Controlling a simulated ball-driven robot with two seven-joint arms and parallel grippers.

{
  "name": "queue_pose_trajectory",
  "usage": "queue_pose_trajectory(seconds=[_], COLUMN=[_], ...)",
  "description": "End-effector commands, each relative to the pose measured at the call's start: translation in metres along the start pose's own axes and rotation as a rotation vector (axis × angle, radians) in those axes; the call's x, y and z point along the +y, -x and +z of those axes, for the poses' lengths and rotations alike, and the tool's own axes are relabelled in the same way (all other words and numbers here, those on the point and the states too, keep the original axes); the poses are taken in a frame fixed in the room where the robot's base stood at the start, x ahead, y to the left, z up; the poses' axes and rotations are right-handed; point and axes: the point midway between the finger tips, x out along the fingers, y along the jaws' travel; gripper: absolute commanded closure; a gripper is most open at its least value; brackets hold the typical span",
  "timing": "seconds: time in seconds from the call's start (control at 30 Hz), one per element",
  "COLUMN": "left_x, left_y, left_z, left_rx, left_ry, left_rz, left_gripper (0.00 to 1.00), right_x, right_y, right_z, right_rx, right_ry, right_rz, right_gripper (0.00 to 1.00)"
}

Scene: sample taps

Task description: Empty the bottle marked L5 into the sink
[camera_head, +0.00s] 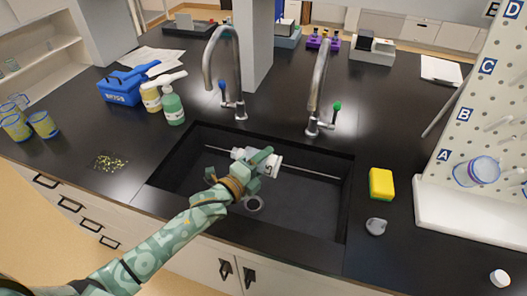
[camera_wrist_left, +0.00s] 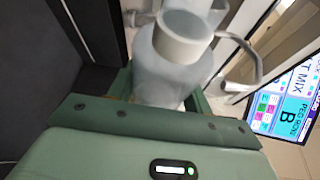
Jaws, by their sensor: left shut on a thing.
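My left gripper (camera_head: 256,172) reaches in from the left and is shut on a pale bottle (camera_head: 268,158), held over the sink (camera_head: 305,215). The bottle looks tipped over toward its side; its mark is too small to read. In the left wrist view the translucent bottle (camera_wrist_left: 165,75) sits between the green jaws (camera_wrist_left: 160,100), with a white collar or cap at its top. I cannot tell whether it is open or what is in it. The sink is a dark basin with a round drain (camera_head: 253,204). My right gripper is not in view.
Two taps, blue-handled (camera_head: 238,75) and green-handled (camera_head: 318,90), stand behind the sink. A thin rod crosses it. Soap bottles (camera_head: 172,105) stand left, a pegboard (camera_head: 480,110) right.

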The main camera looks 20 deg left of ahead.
Motion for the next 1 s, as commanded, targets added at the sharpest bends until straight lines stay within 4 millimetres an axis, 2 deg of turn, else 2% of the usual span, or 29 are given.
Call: queue_pose_trajectory(seconds=[0.03,0.13,0.2,0.3,0.5,0.7,1.0], left_x=[0.002,0.019,0.018,0.026,0.037,0.044,0.046], left_y=[0.001,0.002,0.004,0.007,0.012,0.015,0.015], left_z=[0.002,0.004,0.010,0.017,0.030,0.037,0.037], left_rx=[0.002,0.002,0.001,0.000,0.001,0.001,0.001], left_ry=[-0.158,-0.465,-0.608,-0.838,-1.176,-1.336,-1.349], left_rz=[0.062,0.192,0.251,0.346,0.487,0.555,0.560], left_gripper=[0.72,0.72,0.72,0.72,0.72,0.72,0.72], right_x=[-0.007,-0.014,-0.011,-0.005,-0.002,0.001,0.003], right_y=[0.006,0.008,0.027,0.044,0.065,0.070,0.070], right_z=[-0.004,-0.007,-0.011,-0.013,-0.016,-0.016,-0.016], right_rx=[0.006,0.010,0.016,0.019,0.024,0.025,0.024], right_ry=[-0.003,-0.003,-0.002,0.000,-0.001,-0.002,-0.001], right_rz=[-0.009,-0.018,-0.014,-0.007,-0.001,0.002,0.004], right_gripper=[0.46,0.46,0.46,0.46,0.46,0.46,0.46])
